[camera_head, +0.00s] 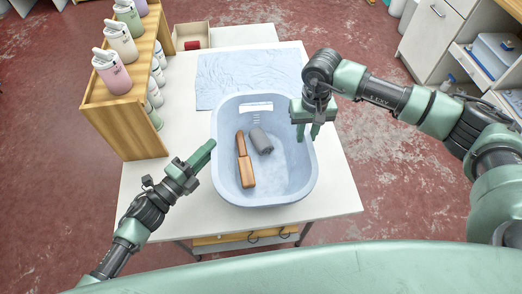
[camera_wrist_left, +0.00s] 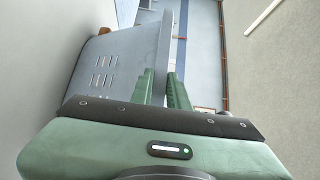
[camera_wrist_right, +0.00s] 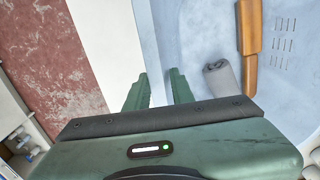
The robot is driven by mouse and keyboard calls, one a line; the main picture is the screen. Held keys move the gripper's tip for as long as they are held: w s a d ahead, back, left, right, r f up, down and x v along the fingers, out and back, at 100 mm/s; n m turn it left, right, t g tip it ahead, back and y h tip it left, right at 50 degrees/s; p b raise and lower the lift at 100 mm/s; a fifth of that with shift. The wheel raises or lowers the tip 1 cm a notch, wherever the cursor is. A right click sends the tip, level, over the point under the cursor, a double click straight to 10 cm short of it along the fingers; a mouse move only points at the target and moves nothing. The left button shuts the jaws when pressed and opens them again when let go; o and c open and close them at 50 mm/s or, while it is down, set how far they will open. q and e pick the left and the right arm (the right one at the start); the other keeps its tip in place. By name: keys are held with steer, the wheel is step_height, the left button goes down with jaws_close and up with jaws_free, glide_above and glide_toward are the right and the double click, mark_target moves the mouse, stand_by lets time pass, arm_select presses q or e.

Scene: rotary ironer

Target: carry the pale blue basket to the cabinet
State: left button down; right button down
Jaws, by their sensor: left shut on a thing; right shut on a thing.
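The pale blue basket (camera_head: 268,199) stands on a white table. It holds a long brown object (camera_head: 246,168) and a small grey roll (camera_head: 262,141). My left gripper (camera_head: 208,153) is shut on the basket's left rim; in the left wrist view its fingers (camera_wrist_left: 162,92) lie on both sides of the basket wall (camera_wrist_left: 105,75). My right gripper (camera_head: 315,130) is shut on the right rim; in the right wrist view its fingers (camera_wrist_right: 159,90) straddle that rim. A white cabinet (camera_head: 437,28) with open shelves stands at the upper right.
A wooden rack (camera_head: 128,120) with several pastel canisters stands along the table's left side. A crumpled light blue cloth (camera_head: 235,75) lies behind the basket. A small open box (camera_head: 192,36) with a red item is at the back. Red floor is clear between table (camera_head: 345,200) and cabinet.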

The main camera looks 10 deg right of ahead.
steer(key=shift+a+r, duration=0.1)
steer(key=shift+r, duration=0.05)
step_height(320, 180, up, 5)
steer(key=p, duration=0.5)
steer(key=shift+a, duration=0.1)
steer(key=shift+f, duration=0.2)
